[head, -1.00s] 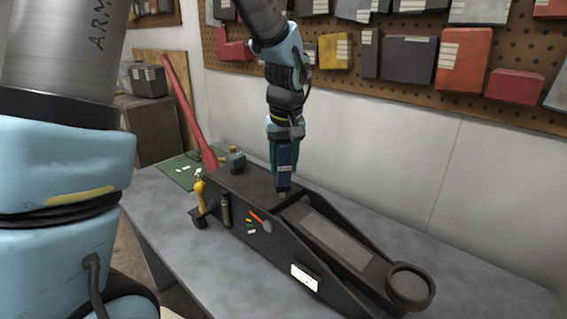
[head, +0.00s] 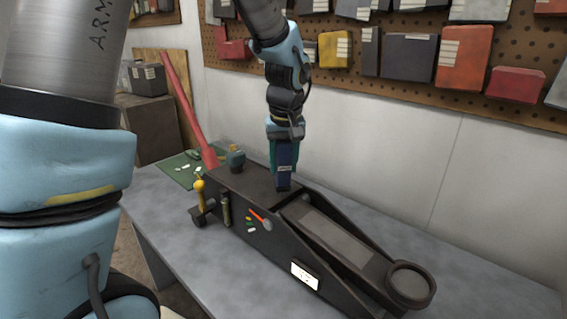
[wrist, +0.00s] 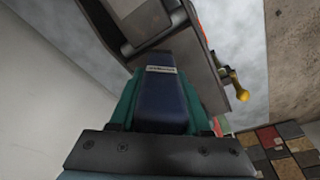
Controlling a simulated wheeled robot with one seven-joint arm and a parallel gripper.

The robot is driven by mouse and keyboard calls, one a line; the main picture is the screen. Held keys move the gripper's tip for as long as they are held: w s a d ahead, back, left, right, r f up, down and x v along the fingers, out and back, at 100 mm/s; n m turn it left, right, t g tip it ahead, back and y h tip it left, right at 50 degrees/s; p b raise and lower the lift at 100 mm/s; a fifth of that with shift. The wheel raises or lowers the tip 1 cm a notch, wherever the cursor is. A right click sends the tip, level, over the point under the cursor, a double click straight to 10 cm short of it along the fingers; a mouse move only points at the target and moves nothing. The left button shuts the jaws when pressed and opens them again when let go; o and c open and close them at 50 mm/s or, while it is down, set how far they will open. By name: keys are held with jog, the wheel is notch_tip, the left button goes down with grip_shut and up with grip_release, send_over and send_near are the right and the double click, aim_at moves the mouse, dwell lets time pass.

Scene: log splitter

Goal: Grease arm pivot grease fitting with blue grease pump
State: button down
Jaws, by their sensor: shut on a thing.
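The blue grease pump (head: 285,160) is a dark blue block with a small pale label. It points down at the inner edge of the black machine (head: 345,262) on the bench. My gripper (head: 273,152) has teal fingers and is shut on the pump. In the wrist view, the pump (wrist: 162,105) sits between the teal fingers, with the machine's dark body beyond its far end. The pump's lower end is at or just above the machine where the arm meets the body; I cannot tell if they touch. The arm pivot grease fitting is not distinguishable, perhaps hidden by the pump.
A dark teal cap-like part (head: 236,158) stands on the machine's rear top. A yellow-topped lever (head: 200,187) and a long red handle (head: 188,105) are at its rear. A green mat (head: 180,172) lies behind. The grey bench (head: 470,270) is clear at right.

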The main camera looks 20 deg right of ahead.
jog(key=shift+f, duration=0.3)
dwell(0.4)
jog(key=shift+r, duration=0.1)
jog(key=shift+r, duration=0.5)
jog(key=shift+f, duration=0.65)
dwell(1.1)
jog(key=shift+r, duration=0.1)
jog(key=shift+r, duration=0.55)
jog(key=shift+f, duration=0.6)
dwell(1.4)
jog(key=shift+r, duration=0.6)
jog(key=shift+r+p, duration=0.1)
jog(key=shift+p, duration=0.2)
